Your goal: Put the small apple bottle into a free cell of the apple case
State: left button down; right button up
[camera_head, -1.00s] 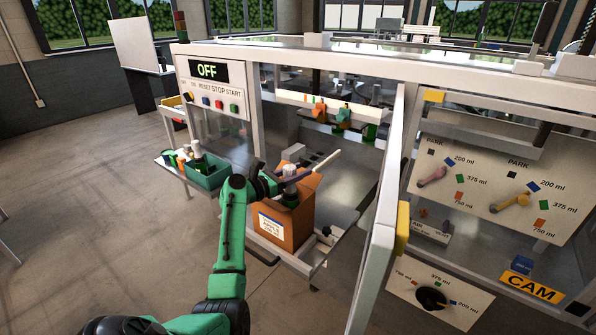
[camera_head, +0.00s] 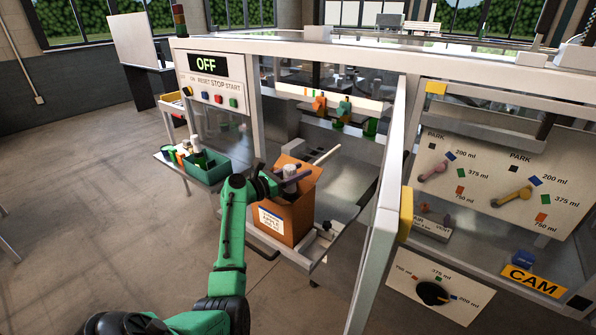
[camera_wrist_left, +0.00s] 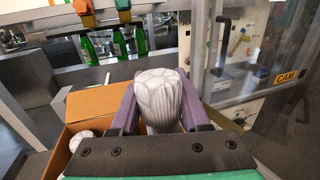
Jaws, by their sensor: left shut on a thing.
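The apple case (camera_head: 284,222) is an open orange-brown cardboard box with a white label, on a metal shelf at the front of the machine. My left gripper (camera_head: 288,180) is over its open top, shut on the small apple bottle. In the left wrist view the bottle's white pleated top (camera_wrist_left: 158,98) stands between the two purple fingers. Its body is hidden below, and appears to be at least partly inside the case. Another white top (camera_wrist_left: 82,139) shows inside the case at the left. I cannot see which cell lies under the held bottle. My right gripper is out of view.
A green tray (camera_head: 208,172) with a white-topped bottle stands left of the case. An open door frame (camera_head: 385,215) stands close on the right. Green bottles (camera_wrist_left: 115,44) stand behind, inside the machine. A rod (camera_head: 327,155) sticks up behind the case.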

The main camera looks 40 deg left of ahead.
pick_arm(q)
jog(key=shift+f, duration=0.2)
jog(key=shift+c, duration=1.5)
grip_release()
jog(key=shift+d, duration=0.1)
jog(key=shift+f, duration=0.15)
jog(key=shift+s, duration=0.15)
jog(key=shift+s+f, duration=0.1)
jog(key=shift+s, duration=0.15)
jog(key=b+v, duration=0.4)
jog(key=v, duration=1)
jog(key=shift+r, duration=0.25)
